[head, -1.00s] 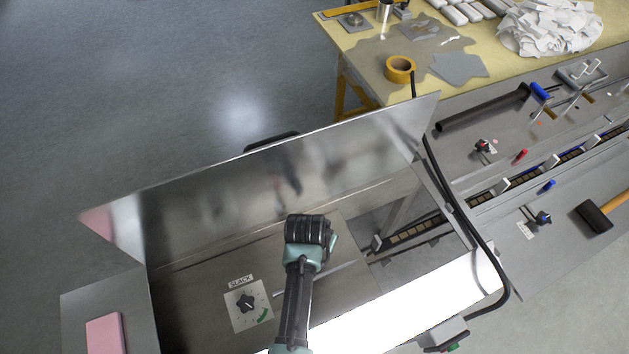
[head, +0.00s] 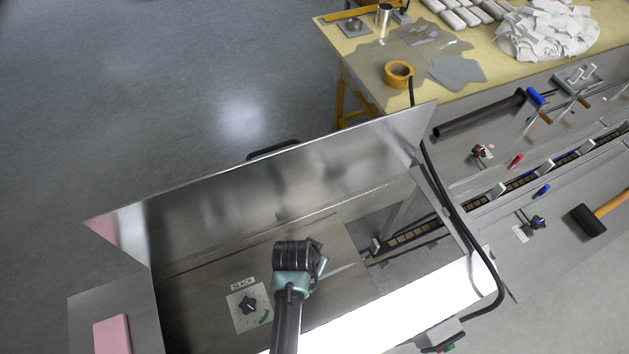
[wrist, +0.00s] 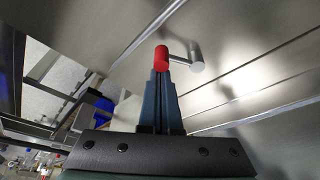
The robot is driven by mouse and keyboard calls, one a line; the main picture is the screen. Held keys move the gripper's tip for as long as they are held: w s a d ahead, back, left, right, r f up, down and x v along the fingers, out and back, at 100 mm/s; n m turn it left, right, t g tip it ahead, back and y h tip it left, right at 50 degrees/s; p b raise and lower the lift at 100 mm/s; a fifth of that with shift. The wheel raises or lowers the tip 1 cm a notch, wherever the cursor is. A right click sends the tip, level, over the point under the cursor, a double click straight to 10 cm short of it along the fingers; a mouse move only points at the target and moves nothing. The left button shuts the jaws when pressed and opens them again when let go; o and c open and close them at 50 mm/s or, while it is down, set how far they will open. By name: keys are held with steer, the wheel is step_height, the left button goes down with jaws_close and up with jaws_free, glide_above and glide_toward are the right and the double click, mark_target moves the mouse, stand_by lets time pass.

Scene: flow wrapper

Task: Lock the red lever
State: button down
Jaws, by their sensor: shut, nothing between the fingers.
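In the wrist view, a red lever end (wrist: 161,59) sits just past the tips of my gripper (wrist: 160,76). A short bar joins it to a silver cylindrical post (wrist: 195,58) at its right, against a metal panel. My gripper's fingers are together and hold nothing. The fingertips overlap the lower edge of the red end in the picture; I cannot tell whether they touch it. In the head view, my arm's wrist hides the fingers and this lever inside the open metal housing (head: 300,170).
A dial plate marked SLACK (head: 248,305) is left of my arm in the housing. A pink block (head: 112,335) lies at the lower left. A conveyor with blue and red handles (head: 516,160) and a mallet (head: 590,222) is at right. A yellow table (head: 365,80) stands behind.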

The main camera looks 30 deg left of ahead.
steer(key=shift+s+m, duration=0.25)
steer(key=shift+m, duration=0.25)
steer(key=shift+s+a+m+h, duration=0.2)
steer(key=shift+s+m+h, duration=0.35)
steer(key=shift+m, duration=0.55)
steer(key=m, duration=0.1)
steer(key=s+m+h, duration=0.1)
steer(key=shift+a+m+b, duration=0.3)
steer(key=shift+m+b, duration=0.05)
steer(key=shift+m, duration=0.05)
steer(key=m, duration=0.1)
steer(key=s+a+m+g+h+b, duration=0.1)
steer(key=m, duration=0.1)
steer(key=shift+f+m, duration=0.1)
steer(key=shift+m, duration=0.2)
steer(key=shift+s+a+m+g+b, duration=0.3)
steer(key=shift+a+m+b, duration=0.1)
steer(key=shift+m, duration=0.5)
steer(key=shift+s+a, duration=0.2)
steer(key=shift+a, duration=0.15)
steer(key=shift+w, duration=0.2)
